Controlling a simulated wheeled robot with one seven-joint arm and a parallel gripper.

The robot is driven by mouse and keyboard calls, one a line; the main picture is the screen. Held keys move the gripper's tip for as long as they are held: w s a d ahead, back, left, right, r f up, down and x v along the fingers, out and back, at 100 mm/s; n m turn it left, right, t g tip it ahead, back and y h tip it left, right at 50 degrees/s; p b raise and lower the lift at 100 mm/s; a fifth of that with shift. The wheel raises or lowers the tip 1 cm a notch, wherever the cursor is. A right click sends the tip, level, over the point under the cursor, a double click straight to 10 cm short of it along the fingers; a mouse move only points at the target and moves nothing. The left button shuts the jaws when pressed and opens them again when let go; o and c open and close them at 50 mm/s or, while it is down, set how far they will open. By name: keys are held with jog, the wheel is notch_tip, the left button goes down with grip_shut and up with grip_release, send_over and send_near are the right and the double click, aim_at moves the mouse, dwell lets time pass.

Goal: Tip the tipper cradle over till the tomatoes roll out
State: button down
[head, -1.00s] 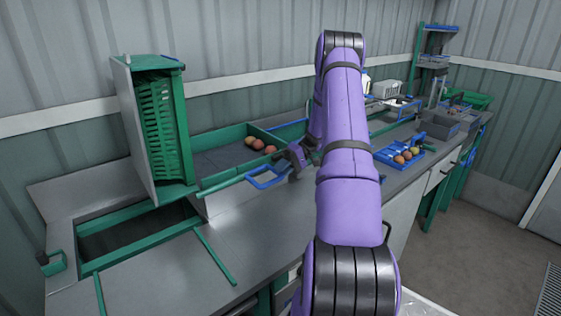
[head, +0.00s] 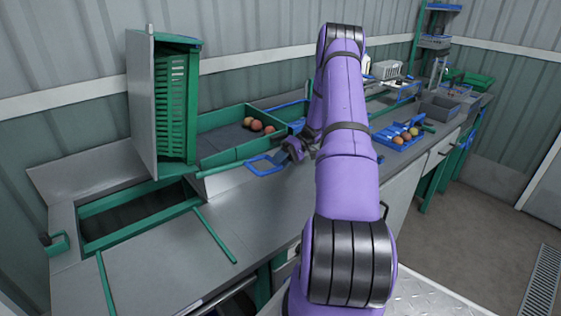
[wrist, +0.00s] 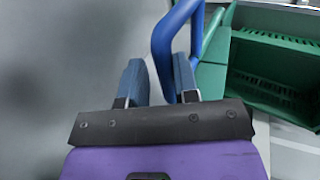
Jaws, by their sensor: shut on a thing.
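The tipper cradle (head: 141,100) is a grey-sided frame with a green slatted crate (head: 176,105) in it, standing on its side above the bench opening in the head view. A green lever bar runs right from its foot to a blue loop handle (head: 264,165). My gripper (head: 291,150) is at the right end of this handle, partly hidden behind my arm. In the wrist view my gripper (wrist: 160,80) is shut on the blue handle (wrist: 163,42), with green crate parts (wrist: 275,85) to the right. A few tomatoes (head: 256,124) lie in the green-edged tray (head: 222,122) behind the handle.
A blue tray (head: 384,138) with several tomatoes sits on the bench right of my arm. Grey bins (head: 440,107) and a green crate (head: 476,81) stand farther back. The front bench top (head: 180,255) is mostly clear, with thin green rails on it.

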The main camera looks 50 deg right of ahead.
jog(key=shift+s+f, duration=0.25)
jog(key=shift+f, duration=0.25)
jog(key=c, duration=1.1)
grip_release()
jog(key=shift+f, duration=0.1)
jog(key=shift+o, duration=0.2)
jog(key=shift+w, duration=0.1)
jog(key=shift+w+r, duration=0.1)
jog(key=shift+r, duration=0.1)
jog(key=v, duration=1.1)
jog(key=shift+a, duration=0.1)
